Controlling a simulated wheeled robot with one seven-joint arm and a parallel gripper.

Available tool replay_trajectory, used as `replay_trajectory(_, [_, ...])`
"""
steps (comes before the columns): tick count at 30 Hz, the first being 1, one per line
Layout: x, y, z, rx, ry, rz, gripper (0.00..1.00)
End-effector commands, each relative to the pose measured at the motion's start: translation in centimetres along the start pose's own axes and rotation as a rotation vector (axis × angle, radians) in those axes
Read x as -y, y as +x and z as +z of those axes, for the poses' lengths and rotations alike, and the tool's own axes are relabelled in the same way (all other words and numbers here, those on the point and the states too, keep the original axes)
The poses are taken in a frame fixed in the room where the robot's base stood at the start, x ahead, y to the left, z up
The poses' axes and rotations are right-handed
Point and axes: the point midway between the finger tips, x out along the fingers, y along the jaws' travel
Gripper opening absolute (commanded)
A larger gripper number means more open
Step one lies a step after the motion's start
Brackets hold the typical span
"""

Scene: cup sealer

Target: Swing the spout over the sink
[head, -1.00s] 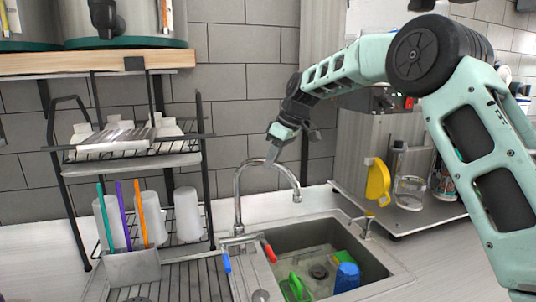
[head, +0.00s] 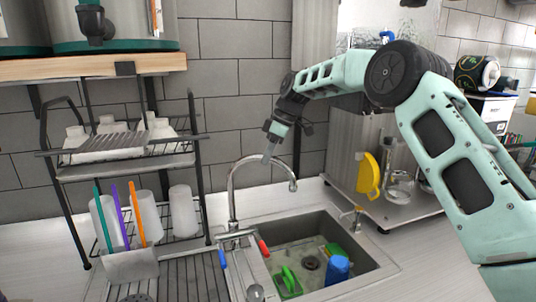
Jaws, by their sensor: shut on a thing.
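The spout (head: 234,185) is a chrome gooseneck tap standing at the back left of the sink. Its arch runs to the right, and its tip (head: 293,186) hangs above the sink's back edge; its exact depth is hard to judge. The sink (head: 380,265) is a grey basin with a drain. My gripper (head: 268,157) comes down from above and is shut on the top of the spout's arch. The fingertips are small and partly merge with the chrome.
A blue cup (head: 337,270) and a green item (head: 290,281) lie in the basin. A black dish rack (head: 62,190) with cups stands left. A red-tipped handle (head: 264,249) and a blue-tipped handle (head: 223,260) flank the tap base.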

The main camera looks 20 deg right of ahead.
Motion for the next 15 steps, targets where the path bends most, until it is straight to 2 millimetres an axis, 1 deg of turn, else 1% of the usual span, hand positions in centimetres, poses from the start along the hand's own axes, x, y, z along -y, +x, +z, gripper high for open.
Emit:
replay_trajectory(1, [-0.24, -0.3, -0.13, -0.004, -0.003, 0.012, 0.26])
replay_trajectory(3, [-0.23, -0.29, -0.12, -0.004, -0.002, 0.012, 0.42])
replay_trajectory(11, [-0.14, -0.18, -0.05, -0.002, -0.001, 0.007, 0.42])
replay_trajectory(15, [-0.18, -0.85, -0.02, -0.003, 0.0, 0.008, 0.42])
